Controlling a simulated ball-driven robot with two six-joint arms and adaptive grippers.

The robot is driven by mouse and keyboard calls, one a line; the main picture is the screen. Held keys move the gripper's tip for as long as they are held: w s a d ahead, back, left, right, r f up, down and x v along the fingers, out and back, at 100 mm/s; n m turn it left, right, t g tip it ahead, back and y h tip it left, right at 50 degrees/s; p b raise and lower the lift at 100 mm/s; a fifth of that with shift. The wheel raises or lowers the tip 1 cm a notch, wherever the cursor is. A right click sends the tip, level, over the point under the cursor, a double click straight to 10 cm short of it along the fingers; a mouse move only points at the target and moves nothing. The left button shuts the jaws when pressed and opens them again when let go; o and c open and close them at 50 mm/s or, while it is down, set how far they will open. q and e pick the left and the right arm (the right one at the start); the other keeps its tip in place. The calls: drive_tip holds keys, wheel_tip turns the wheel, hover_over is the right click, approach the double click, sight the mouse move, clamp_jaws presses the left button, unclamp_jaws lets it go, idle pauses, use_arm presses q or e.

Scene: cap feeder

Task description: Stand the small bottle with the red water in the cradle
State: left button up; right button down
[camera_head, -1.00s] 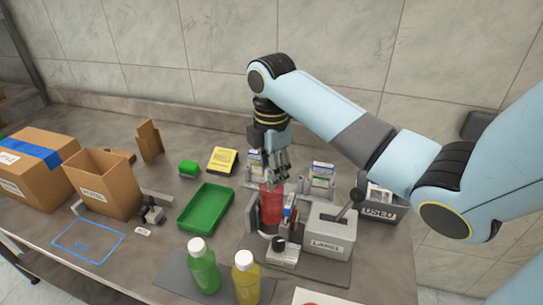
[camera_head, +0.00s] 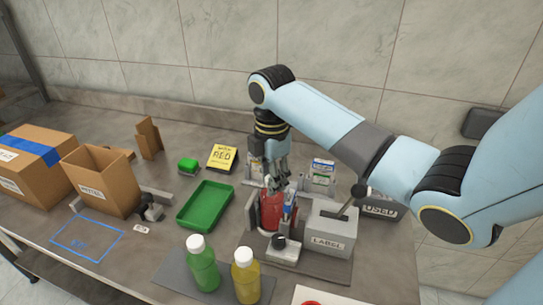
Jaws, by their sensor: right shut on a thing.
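The small bottle with the red water (camera_head: 270,211) is upright at the cradle (camera_head: 253,217), between its grey walls. My right gripper (camera_head: 276,184) reaches down from above and is shut on the top of the bottle. I cannot tell whether the bottle's base touches the cradle floor. My left gripper is not in view.
A grey LABEL box (camera_head: 330,234) with a black-knobbed lever stands right of the cradle. A green bottle (camera_head: 203,266) and a yellow bottle (camera_head: 246,277) stand in front. A green tray (camera_head: 205,206) lies to the left. A USED bin (camera_head: 382,207) is behind right.

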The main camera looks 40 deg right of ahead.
drive_tip(key=shift+f, duration=0.25)
drive_tip(key=c, duration=0.9)
unclamp_jaws()
drive_tip(key=shift+c, duration=0.2)
drive_tip(key=c, duration=0.4)
drive_tip(key=shift+r, duration=0.1)
